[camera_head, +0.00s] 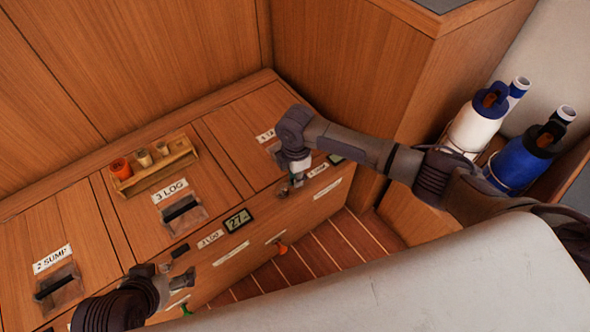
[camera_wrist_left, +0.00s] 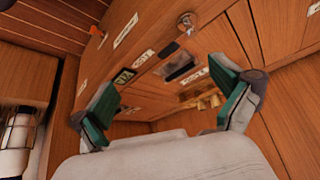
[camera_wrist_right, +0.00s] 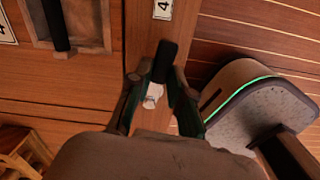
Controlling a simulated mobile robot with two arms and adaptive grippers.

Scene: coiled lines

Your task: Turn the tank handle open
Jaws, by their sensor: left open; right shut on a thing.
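My right gripper (camera_head: 297,181) is at the front upper edge of the wooden cabinet, beside a "SUMP" label. In the right wrist view its fingers (camera_wrist_right: 157,88) are shut on a black handle (camera_wrist_right: 168,58) with a pale round pivot, below a "4" label (camera_wrist_right: 163,8). The fingers hide part of this handle. My left gripper (camera_head: 178,285) is at the lower left, over the cabinet's front edge. In the left wrist view its green-padded fingers (camera_wrist_left: 168,112) are wide apart and empty. A dark handle (camera_head: 180,251) lies just beyond it on the front edge.
Recessed slots sit in the cabinet top, by labels "2 SUMP" (camera_head: 53,259) and "3 LOG" (camera_head: 170,190). A wooden rack (camera_head: 160,170) holds small cups. A green display (camera_head: 238,220) and an orange handle (camera_head: 281,248) are on the front. White and blue bottles stand at right.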

